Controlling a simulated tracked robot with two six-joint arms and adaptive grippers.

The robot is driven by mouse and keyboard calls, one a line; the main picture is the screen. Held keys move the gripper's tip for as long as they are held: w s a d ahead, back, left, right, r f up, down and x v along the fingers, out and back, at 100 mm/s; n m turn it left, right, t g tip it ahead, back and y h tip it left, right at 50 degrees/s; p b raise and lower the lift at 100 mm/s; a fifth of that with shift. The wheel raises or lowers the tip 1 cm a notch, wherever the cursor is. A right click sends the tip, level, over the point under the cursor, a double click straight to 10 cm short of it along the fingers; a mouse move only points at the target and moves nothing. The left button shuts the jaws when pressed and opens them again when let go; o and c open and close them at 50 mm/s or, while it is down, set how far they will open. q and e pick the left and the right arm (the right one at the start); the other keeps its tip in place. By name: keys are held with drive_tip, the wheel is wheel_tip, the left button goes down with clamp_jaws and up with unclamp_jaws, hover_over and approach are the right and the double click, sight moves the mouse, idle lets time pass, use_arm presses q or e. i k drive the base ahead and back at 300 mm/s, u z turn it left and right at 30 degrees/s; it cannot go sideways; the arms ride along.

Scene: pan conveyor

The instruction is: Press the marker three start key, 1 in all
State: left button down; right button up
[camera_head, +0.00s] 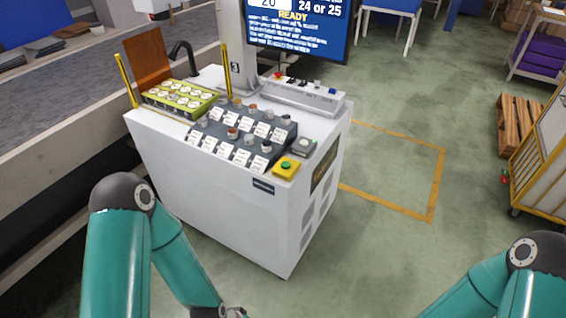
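A white cabinet (210,205) stands ahead of me, with a post (233,40) rising at its back that bears a small "3" mark. A yellow box with a green round button (286,165) sits on the cabinet's near right corner, apart from my arms. It looks like a start key, but I can read no label on it. A screen (300,25) on the post reads "READY" and "24 or 25". My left arm reaches down at the bottom left, and only a grey wrist part shows at the lower edge. My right arm is at the lower right. Neither gripper's fingers show.
Grey stepped racks (240,135) with knobs and white labels fill the cabinet top beside the button. A green-yellow tray (180,100) of round pieces stands behind. A conveyor (60,110) runs along the left.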

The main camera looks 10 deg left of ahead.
sight(285, 165)
drive_tip(key=z, duration=0.05)
drive_tip(key=i, duration=1)
drive_tip(key=u, duration=0.05)
